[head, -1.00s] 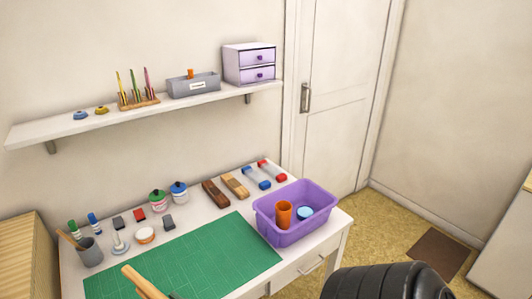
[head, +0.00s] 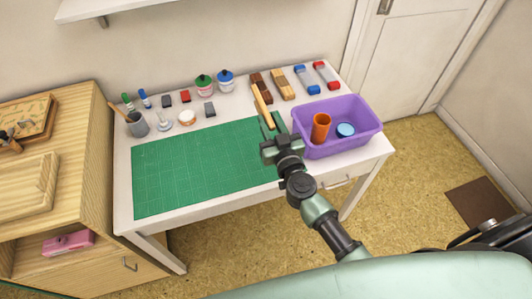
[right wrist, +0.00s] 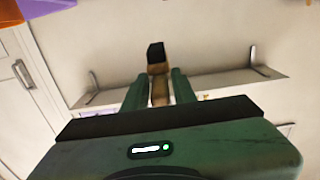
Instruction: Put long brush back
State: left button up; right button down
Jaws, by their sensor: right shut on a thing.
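My right gripper (head: 268,122) is shut on the long brush (head: 261,100), a light wooden stick held over the back right part of the green mat (head: 190,160). In the right wrist view the brush (right wrist: 157,62) stands out between the two green fingers (right wrist: 158,90), with a black tip at its far end. The grey cup (head: 138,127) stands at the table's back left with another wooden handle leaning in it. My left gripper does not show.
A purple bin (head: 355,142) at the right holds an orange cup (head: 321,127) and a blue round lid (head: 345,130). Jars, blocks and stamps line the table's back. A wooden cabinet (head: 90,130) stands left. The mat is clear.

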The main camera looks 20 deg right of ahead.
jog(key=f+b, duration=1.1)
jog(key=f, duration=0.3)
jog(key=shift+d+f, duration=0.2)
notch_tip(320, 180, down, 5)
jog(key=b, duration=0.4)
jog(key=c, duration=1.1)
grip_release()
jog(key=shift+f, duration=0.15)
jog(key=shift+c, duration=0.2)
